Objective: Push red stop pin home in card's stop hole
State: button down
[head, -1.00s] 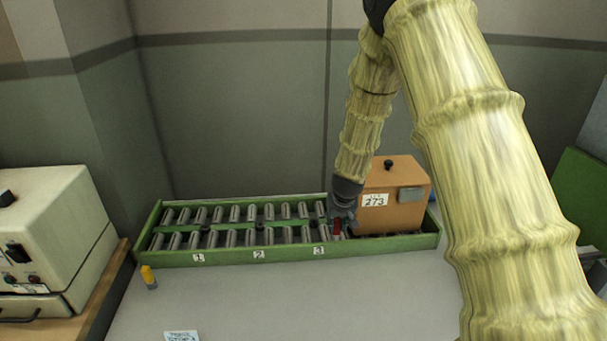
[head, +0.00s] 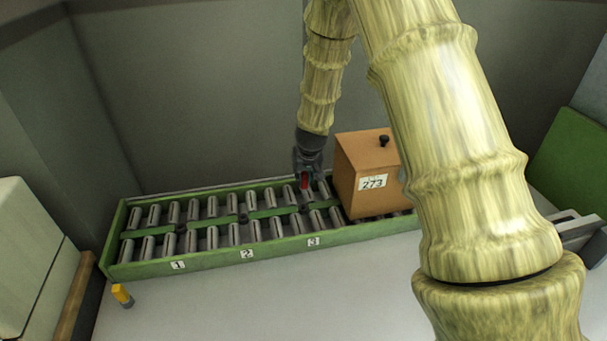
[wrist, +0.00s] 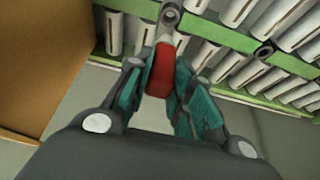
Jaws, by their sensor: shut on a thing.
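My gripper (head: 305,178) is shut on the red stop pin (head: 304,183) above the green roller conveyor (head: 150,268), left of the brown box. In the wrist view the red pin (wrist: 160,70) sits between the teal finger pads; its lower end is not clearly visible. A dark round stop hole (head: 304,209) lies in the middle rail behind label 3 (head: 313,242). Other holes lie behind label 2 (head: 243,218) and label 1 (head: 181,228). The card is out of view.
The brown box (head: 365,165), marked 273 and topped by a black knob, stands on the rollers close right of my gripper. A yellow-and-grey peg (head: 122,295) stands on the pale table (head: 250,305) at the front left. A white machine (head: 25,250) is at the left.

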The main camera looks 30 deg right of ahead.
aim_at(304, 192)
jog(key=b+x, duration=0.1)
jog(key=x, duration=0.2)
jog(key=shift+a+f, duration=0.2)
jog(key=shift+f, duration=0.05)
jog(key=shift+s+d+f+b, duration=0.1)
jog(key=shift+s+f+b, duration=0.2)
jog(key=shift+b, duration=0.25)
jog(key=shift+f, duration=0.25)
jog(key=shift+w+f+b, duration=0.15)
jog(key=shift+f+b, duration=0.45)
jog(key=shift+f, duration=0.05)
jog(key=shift+f+b, duration=0.3)
jog(key=shift+p, duration=0.3)
jog(key=shift+f+b, duration=0.7)
jog(key=shift+f, duration=0.75)
dwell(2.0)
jog(key=c, duration=1.2)
grip_release()
jog(key=shift+o, duration=0.2)
